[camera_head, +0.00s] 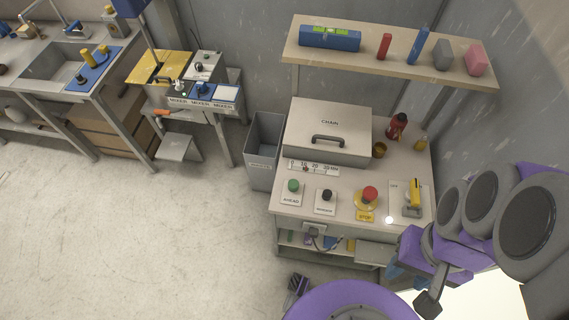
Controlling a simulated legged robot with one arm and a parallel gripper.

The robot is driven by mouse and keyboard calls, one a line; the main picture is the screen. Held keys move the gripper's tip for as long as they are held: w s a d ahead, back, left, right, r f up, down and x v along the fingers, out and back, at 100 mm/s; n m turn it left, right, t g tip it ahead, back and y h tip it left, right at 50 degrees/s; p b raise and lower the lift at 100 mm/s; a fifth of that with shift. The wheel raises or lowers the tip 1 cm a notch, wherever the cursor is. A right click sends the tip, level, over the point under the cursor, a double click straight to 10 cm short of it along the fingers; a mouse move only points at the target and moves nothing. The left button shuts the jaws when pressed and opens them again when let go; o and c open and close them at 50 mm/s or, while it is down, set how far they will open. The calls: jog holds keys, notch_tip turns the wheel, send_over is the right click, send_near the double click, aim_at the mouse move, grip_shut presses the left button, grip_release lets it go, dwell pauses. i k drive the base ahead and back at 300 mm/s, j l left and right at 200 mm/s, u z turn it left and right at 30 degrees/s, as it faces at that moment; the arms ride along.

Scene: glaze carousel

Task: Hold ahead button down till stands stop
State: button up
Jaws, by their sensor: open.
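The green ahead button (293,186) stands on a plate labelled AHEAD at the front left of the bench top (345,207). To its right are a black button (326,195), its label too small to read, and a red mushroom button (369,194) over a yellow STOP label. My gripper (413,287) is at the lower right, in front of the bench's right end, open and apart from the ahead button. Its fingers are partly hard to make out. No stands that I can identify are in view.
A yellow-handled lever (412,196) and a bright white lamp (389,219) are at the bench's right. A grey CHAIN cover (328,122) and a numbered scale (313,167) sit behind the buttons. A shelf (390,58) overhangs the back.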

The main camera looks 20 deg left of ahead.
aim_at(293, 184)
jog(key=u, duration=1.25)
